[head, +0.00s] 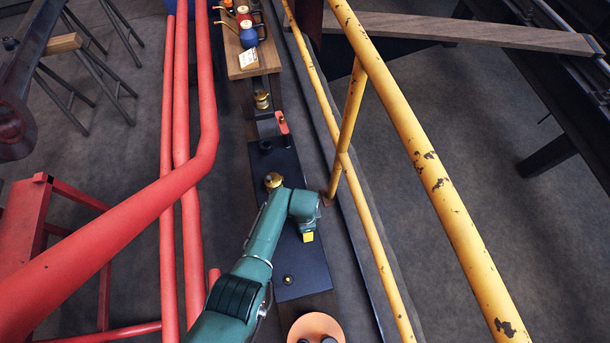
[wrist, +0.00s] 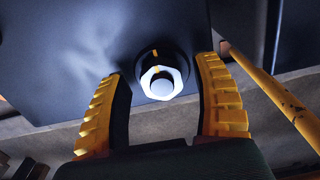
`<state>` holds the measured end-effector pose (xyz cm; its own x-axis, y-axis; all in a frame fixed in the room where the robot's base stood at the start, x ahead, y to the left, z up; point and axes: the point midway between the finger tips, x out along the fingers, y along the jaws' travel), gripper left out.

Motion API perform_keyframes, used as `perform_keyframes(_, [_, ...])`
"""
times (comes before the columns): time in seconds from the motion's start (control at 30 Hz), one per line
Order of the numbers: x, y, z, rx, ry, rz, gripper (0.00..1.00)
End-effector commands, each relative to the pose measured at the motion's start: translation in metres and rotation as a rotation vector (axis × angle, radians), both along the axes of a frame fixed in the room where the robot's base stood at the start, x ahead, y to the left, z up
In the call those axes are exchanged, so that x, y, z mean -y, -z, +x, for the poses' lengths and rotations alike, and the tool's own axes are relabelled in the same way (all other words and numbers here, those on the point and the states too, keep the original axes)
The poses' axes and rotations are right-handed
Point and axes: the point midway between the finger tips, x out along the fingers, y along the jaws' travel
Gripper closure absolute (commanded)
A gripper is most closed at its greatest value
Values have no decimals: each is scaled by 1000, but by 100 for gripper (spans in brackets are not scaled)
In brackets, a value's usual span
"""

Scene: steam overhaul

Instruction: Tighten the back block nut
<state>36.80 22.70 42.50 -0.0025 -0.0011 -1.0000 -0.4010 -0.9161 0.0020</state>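A bright hex nut (wrist: 161,83) sits on a dark round base with a small yellow mark, on the face of a dark block (wrist: 100,45). My gripper (wrist: 162,70) is open. Its two yellow ribbed fingers with black inner pads stand on either side of the nut, with a visible gap on each side. My teal wrist hides part of the block and that nut. I cannot tell from the frames whether this is the back block nut.
A brass cap (head: 273,180) and a small dark-brass fitting (head: 287,280) are on the block's top. Red pipes (head: 182,190) run along the left and a chipped yellow railing (head: 430,165) along the right. A wooden board (head: 252,60) with coloured parts lies further back.

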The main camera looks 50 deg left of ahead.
Motion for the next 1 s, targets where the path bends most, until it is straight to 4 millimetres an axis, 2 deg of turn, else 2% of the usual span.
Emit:
perform_keyframes(0.27, [-1,-2,1,3,-1,1,35])
perform_keyframes(0.37, [-1,-11,2,4,-1,2,35])
perform_keyframes(0.47, [-1,-29,2,6,-1,4,35])
perform_keyframes(0.73, [-1,-96,1,4,-1,2,35])
perform_keyframes(0.9, [-1,-118,1,3,-1,1,35])
perform_keyframes(1.0, [0,-121,0,0,-1,0,35])
